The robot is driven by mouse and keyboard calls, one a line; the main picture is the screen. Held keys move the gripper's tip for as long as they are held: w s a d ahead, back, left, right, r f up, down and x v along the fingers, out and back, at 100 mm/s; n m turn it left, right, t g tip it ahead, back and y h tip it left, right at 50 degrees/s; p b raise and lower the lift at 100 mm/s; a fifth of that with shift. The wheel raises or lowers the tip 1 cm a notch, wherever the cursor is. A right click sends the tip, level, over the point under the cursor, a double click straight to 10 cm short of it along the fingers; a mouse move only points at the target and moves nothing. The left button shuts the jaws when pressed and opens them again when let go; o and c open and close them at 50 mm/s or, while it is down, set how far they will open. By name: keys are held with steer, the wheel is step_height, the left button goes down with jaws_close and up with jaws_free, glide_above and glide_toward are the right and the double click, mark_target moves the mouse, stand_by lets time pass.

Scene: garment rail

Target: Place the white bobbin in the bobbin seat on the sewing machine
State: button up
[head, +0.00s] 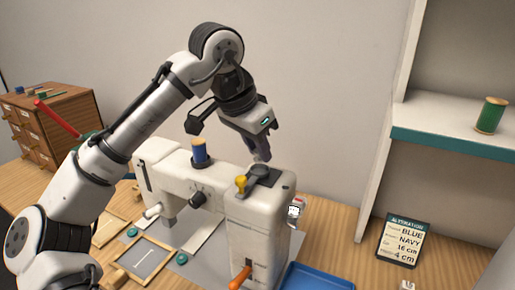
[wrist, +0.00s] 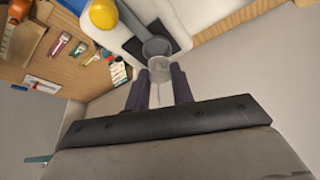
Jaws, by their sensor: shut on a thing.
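The sewing machine (head: 262,222) is cream white and stands on the table. On top of its right end is a dark plate with a grey round seat (head: 259,171), which also shows in the wrist view (wrist: 156,46). My gripper (head: 262,156) is just above this seat. In the wrist view its fingertips (wrist: 161,76) are shut on a small pale bobbin (wrist: 160,64), which overlaps the near edge of the seat. I cannot tell whether the bobbin touches the seat. In the head view the bobbin is hardly distinguishable at the fingertips.
A yellow knob (head: 241,183) stands close beside the seat. A blue thread spool (head: 200,153) is on the machine's top, further left. A blue tray (head: 316,278) lies in front right. A shelf with a green spool (head: 490,115) and an alteration card (head: 402,242) are at right.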

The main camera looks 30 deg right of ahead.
steer(key=shift+f, duration=0.35)
steer(key=shift+f, duration=0.6)
steer(key=o, duration=0.9)
steer(key=shift+o, duration=0.2)
steer(key=shift+r, duration=0.6)
steer(key=v, duration=1.2)
